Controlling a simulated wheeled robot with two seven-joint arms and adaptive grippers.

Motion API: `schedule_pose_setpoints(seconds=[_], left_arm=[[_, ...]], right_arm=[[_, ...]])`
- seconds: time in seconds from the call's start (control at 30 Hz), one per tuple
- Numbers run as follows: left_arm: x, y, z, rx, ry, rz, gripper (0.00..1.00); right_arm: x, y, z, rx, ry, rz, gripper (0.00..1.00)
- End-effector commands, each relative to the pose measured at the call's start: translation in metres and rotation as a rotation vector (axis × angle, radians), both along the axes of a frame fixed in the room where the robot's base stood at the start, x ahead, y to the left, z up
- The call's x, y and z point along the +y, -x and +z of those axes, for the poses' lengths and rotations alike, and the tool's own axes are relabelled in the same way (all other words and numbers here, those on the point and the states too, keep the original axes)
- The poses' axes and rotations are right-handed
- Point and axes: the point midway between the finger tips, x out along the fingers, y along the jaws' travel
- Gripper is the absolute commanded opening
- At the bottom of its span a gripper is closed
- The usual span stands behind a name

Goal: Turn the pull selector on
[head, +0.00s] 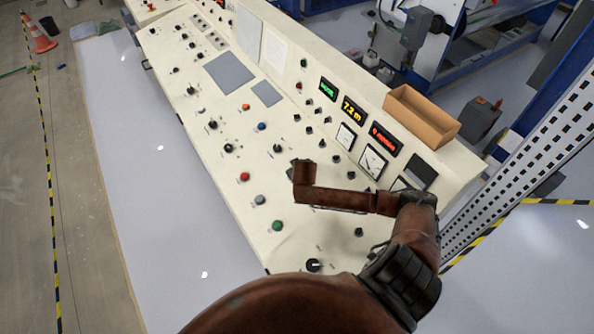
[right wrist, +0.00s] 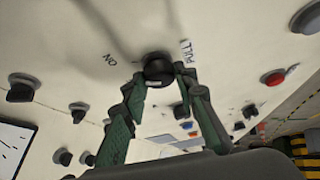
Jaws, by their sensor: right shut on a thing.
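The pull selector is a round black knob (right wrist: 158,68) on the cream panel in the right wrist view. The letters "PULL" are beside it on the right and "ON" is printed to its left. My right gripper (right wrist: 162,86), with green fingers, is shut on this knob, one fingertip at each side. In the head view my right arm reaches over the control console (head: 200,135). Its wrist hides the fingers, and I cannot make out the gripped knob there. My left gripper is not in view.
Several other black knobs and coloured buttons surround the spot, including a red button (right wrist: 273,77) and a green button (head: 277,226). Lit displays (head: 353,110) and dial gauges (head: 372,162) are behind my wrist. An open cardboard box (head: 422,118) stands on the console top.

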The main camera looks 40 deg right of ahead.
Motion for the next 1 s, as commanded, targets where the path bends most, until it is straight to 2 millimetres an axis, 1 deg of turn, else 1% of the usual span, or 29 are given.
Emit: schedule_pose_setpoints(seconds=[0.37,0.4,0.6,0.63,0.87,1.0], left_arm=[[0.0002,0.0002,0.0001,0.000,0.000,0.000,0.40],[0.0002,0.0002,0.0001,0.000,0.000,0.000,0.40],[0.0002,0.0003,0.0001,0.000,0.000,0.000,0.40],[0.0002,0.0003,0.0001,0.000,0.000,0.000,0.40],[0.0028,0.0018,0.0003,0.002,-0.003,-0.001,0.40],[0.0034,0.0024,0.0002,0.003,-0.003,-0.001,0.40]], right_arm=[[-0.0002,0.0012,-0.0018,0.003,-0.001,-0.005,0.02],[-0.0002,0.0013,-0.0019,0.003,-0.001,-0.005,0.29],[-0.0002,0.0007,-0.0011,0.001,-0.001,-0.003,0.43],[-0.0002,0.0006,-0.0009,0.001,-0.001,-0.003,0.44],[-0.0001,0.0004,-0.0003,0.000,-0.001,-0.003,0.44],[0.0025,0.0036,0.0055,-0.001,-0.002,-0.002,0.44]])
